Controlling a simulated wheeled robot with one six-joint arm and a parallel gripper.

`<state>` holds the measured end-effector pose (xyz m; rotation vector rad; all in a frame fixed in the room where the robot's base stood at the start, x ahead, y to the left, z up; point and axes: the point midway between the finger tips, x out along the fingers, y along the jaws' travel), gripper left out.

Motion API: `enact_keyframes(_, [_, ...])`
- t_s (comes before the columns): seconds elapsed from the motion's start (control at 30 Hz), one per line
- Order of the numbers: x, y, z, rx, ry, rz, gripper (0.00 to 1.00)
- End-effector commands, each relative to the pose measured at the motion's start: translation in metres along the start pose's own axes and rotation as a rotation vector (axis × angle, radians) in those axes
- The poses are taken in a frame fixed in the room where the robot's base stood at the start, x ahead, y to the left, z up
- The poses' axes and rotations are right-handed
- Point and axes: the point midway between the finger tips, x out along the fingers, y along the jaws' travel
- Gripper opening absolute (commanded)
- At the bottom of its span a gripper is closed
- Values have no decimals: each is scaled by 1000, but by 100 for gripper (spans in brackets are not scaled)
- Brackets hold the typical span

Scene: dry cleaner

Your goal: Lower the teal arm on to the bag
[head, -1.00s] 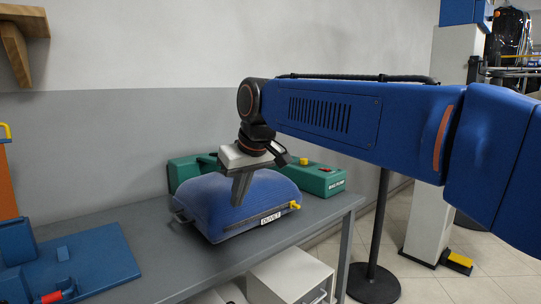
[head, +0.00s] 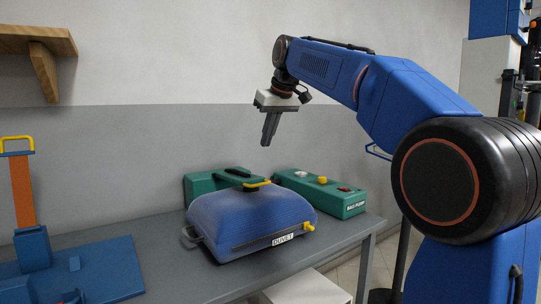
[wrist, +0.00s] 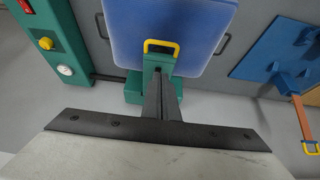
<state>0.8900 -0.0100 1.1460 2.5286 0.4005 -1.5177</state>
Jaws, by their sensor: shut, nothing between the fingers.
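The blue bag (head: 250,222), labelled DUVET, lies on the grey bench. The teal arm (head: 232,184) comes from a teal base behind it, and its yellow handle (head: 256,185) is over the bag's rear top edge. In the wrist view the arm (wrist: 164,65) and yellow handle (wrist: 162,42) reach over the near edge of the bag (wrist: 178,25). I cannot tell whether the arm touches the bag. My gripper (head: 267,142) is shut and empty, pointing down, above and apart from the handle. Its fingers hide part of the arm in the wrist view.
A teal bag pump (head: 325,192) with a gauge, yellow knob and red switch stands right of the bag. A blue board (head: 95,268) with an upright orange lever (head: 22,190) is at left. A wooden shelf (head: 38,41) juts from the wall. Bare bench (head: 160,235) shows left of the bag.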

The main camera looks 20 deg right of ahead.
Motion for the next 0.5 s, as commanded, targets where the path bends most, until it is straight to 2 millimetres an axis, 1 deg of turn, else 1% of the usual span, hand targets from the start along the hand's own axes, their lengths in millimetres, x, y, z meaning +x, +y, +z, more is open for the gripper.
enact_keyframes(0.5, [87, 0, 1, 1, -2, -1, 0])
